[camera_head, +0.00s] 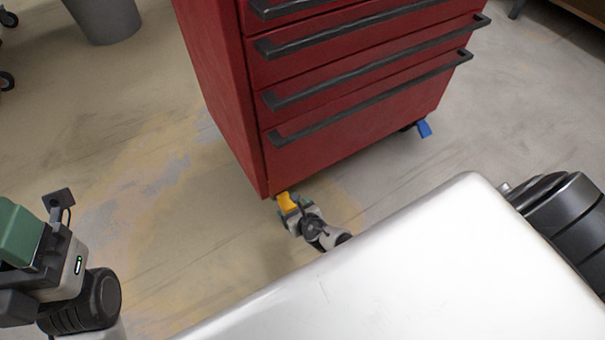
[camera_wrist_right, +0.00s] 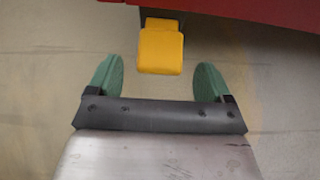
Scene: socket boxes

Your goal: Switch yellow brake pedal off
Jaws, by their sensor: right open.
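The yellow brake pedal (camera_head: 287,200) sticks out at the near bottom corner of the red tool cabinet (camera_head: 219,84). In the right wrist view the yellow pedal (camera_wrist_right: 161,48) sits above and between my right gripper's fingers, just beyond their tips. My right gripper (camera_head: 293,212) is low by the floor, right at the pedal. Its green fingers (camera_wrist_right: 157,80) are spread apart with nothing between them. At far left in the head view is part of my left arm with a green piece; its fingertips do not show clearly.
A blue pedal (camera_head: 424,129) shows at the cabinet's right bottom corner. The cabinet drawers with black handles are shut. A grey bin (camera_head: 105,20) stands at the back left. The floor left of the cabinet is clear.

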